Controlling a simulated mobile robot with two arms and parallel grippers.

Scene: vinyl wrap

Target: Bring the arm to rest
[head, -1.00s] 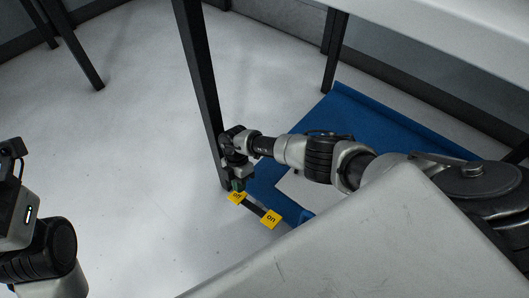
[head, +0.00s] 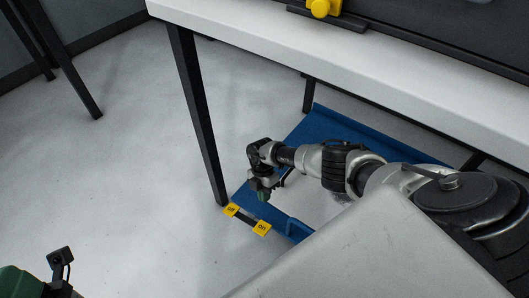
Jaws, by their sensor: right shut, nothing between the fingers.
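My right arm reaches in from the right in the head view. Its gripper (head: 263,194) is shut and empty, pointing down above the blue tray-like piece (head: 340,118) on the floor, just behind a small switch plate with yellow "off" and "on" labels (head: 247,219). I cannot tell whether the gripper touches anything there. Part of my left arm (head: 40,277) shows at the lower left corner; its fingers are out of view.
A white table (head: 240,40) with black legs (head: 198,115) stands above the blue piece. The floor (head: 120,160) at the left is clear.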

